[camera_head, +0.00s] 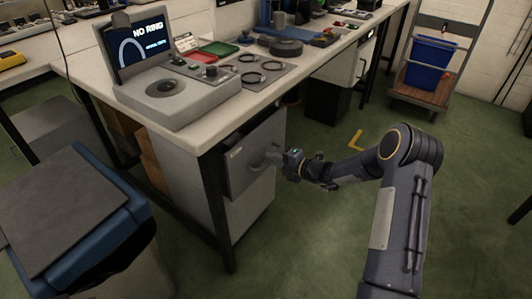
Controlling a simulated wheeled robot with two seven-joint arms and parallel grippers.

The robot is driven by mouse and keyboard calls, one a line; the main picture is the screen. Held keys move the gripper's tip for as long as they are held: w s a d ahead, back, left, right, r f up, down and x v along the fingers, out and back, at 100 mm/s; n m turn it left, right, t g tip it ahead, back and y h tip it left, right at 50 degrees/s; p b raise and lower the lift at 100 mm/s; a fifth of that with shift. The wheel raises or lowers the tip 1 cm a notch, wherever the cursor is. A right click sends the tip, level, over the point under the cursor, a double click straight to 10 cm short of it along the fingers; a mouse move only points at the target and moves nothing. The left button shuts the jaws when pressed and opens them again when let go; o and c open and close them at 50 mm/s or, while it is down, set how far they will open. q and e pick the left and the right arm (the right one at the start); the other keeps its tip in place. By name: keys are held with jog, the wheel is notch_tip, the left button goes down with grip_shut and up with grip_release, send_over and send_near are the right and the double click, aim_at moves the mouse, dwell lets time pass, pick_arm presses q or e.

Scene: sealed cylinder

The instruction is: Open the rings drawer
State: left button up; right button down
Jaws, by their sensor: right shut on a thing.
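The drawer (252,152) is a grey-fronted unit under the near end of the white workbench, with a small label at its upper left. It appears to stand slightly out from the lower front, but how far is hard to tell. My right gripper (276,158) comes in from the right and is shut on the drawer's handle (271,161). The jaws hide most of the handle. My left gripper is not in view.
A tester with a "NO RING" screen (146,42) stands on the bench (221,123), with dark rings (250,78) beside it. A dark bench leg (217,205) stands left of the drawer. Green floor is clear right of the drawer.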

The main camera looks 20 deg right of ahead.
jog(key=f+p+v, duration=0.2)
jog(key=p+v, duration=0.1)
jog(key=v, duration=0.6)
jog(key=f+p+v, duration=0.1)
jog(key=p+v, duration=0.2)
jog(key=v, duration=0.5)
jog(key=shift+s+d+f, duration=0.3)
jog(key=shift+s+d, duration=0.15)
jog(key=shift+s, duration=0.25)
jog(key=c, duration=1.5)
grip_release()
jog(key=p+v, duration=0.1)
jog(key=v, duration=0.6)
jog(key=shift+s+d+p, duration=0.25)
jog(key=shift+s+p, duration=0.05)
jog(key=shift+p, duration=0.05)
